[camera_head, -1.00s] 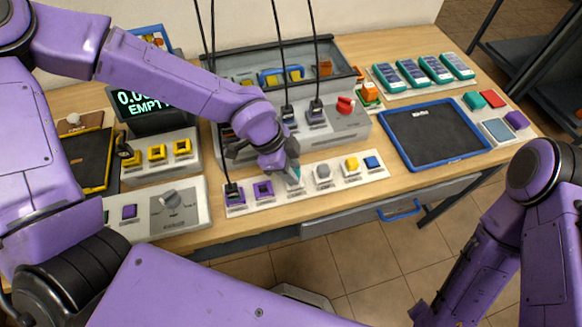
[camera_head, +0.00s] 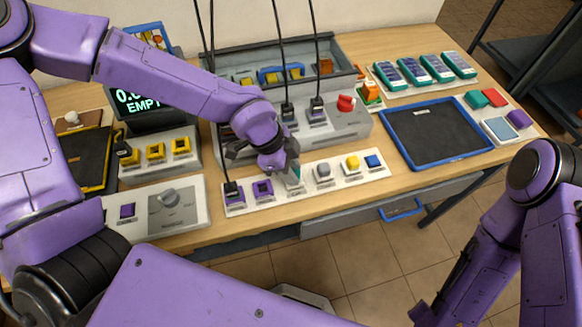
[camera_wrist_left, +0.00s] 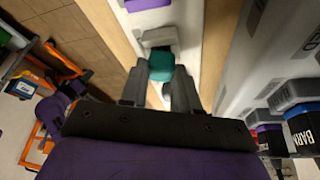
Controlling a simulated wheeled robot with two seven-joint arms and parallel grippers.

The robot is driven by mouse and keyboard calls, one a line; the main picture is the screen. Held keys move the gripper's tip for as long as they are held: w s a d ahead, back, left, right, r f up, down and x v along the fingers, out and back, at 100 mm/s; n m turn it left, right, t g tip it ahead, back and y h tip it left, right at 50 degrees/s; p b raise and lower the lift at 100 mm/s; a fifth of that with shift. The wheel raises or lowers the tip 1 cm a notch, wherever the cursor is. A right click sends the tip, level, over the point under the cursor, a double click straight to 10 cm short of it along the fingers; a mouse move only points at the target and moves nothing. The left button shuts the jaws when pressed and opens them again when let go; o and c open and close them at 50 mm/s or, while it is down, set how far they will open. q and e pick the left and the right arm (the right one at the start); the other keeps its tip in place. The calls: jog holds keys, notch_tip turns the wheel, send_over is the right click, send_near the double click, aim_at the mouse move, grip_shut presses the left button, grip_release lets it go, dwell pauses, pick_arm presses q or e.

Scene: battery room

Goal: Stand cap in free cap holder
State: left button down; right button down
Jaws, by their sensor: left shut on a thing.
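My left gripper (camera_head: 291,176) is low over the white cap holder strip (camera_head: 330,186) at the table's front edge. It is shut on a teal cap (camera_wrist_left: 160,66), which shows between the fingertips in the left wrist view; the gripper also shows there (camera_wrist_left: 158,88). In the head view the fingers mostly hide the cap. A pale block (camera_wrist_left: 158,37) is just beyond the cap; I cannot tell whether the cap touches the strip. To the right on the strip are a grey cap (camera_head: 323,171), a yellow cap (camera_head: 352,162) and a blue cap (camera_head: 373,161).
A grey console (camera_head: 340,125) with hanging cables and a red knob (camera_head: 346,103) stands behind. A blue-rimmed tray (camera_head: 465,160) lies to the right.

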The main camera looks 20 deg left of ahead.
pick_arm(q)
jog(key=shift+f, duration=0.25)
jog(key=c, duration=1.1)
grip_release()
jog(key=shift+r, duration=0.15)
jog(key=shift+p+v, duration=0.8)
jog(key=shift+v, duration=0.1)
jog(key=p+v, duration=0.8)
jog(key=v, duration=0.1)
jog(key=shift+p, duration=0.3)
jog(key=shift+s, duration=0.15)
